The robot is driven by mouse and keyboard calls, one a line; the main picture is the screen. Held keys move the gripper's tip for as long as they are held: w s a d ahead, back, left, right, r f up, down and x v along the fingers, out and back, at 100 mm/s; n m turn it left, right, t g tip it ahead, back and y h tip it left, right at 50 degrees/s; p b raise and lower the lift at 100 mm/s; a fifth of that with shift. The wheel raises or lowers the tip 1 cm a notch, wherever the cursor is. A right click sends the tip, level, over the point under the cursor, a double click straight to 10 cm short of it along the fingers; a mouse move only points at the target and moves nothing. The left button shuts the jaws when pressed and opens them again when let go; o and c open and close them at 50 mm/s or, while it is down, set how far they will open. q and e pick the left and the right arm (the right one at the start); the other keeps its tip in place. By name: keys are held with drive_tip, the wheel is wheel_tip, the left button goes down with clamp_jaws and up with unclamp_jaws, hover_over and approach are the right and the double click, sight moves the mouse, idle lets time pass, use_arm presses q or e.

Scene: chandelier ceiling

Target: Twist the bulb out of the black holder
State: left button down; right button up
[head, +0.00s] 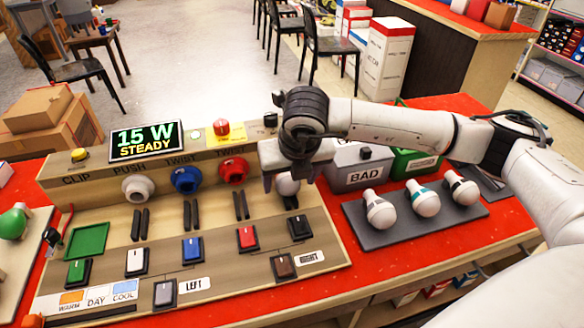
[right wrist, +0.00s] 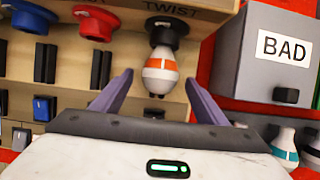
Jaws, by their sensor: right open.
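A white bulb with an orange band (right wrist: 160,68) sits in the black holder (right wrist: 168,28) under the word TWIST in the right wrist view. In the head view only part of the bulb (head: 288,185) shows below my right gripper, and the black holder is hidden behind it. My right gripper (head: 290,182) is at the bulb, with its fingers apart. In the right wrist view the fingers of the right gripper (right wrist: 158,90) stand on either side of the bulb with gaps, not touching it. My left gripper is not in view.
A display (head: 146,140) reads 15 W STEADY. White, blue and red holders (head: 234,170) line the panel to the left. A grey tray (head: 398,242) with three banded bulbs lies at right, before the grey BAD box (head: 358,172) and a green box (head: 412,165). Switches cover the board's front.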

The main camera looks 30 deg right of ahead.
drive_tip(key=shift+w+d+f, duration=0.1)
drive_tip(key=shift+w+f, duration=0.2)
drive_tip(key=shift+f, duration=0.35)
drive_tip(key=c, duration=1.1)
drive_tip(key=shift+h, duration=0.3)
drive_tip(key=shift+c, duration=0.2)
drive_tip(key=shift+h, duration=0.5)
drive_tip(key=shift+a+f+n+g+h+b, duration=0.15)
drive_tip(key=shift+n+g+h+b, duration=0.25)
drive_tip(key=shift+h, duration=0.4)
drive_tip(key=shift+a+r+n+g+h+b, duration=0.1)
drive_tip(key=shift+a+n+h+b, duration=0.1)
drive_tip(key=shift+h+b, duration=0.45)
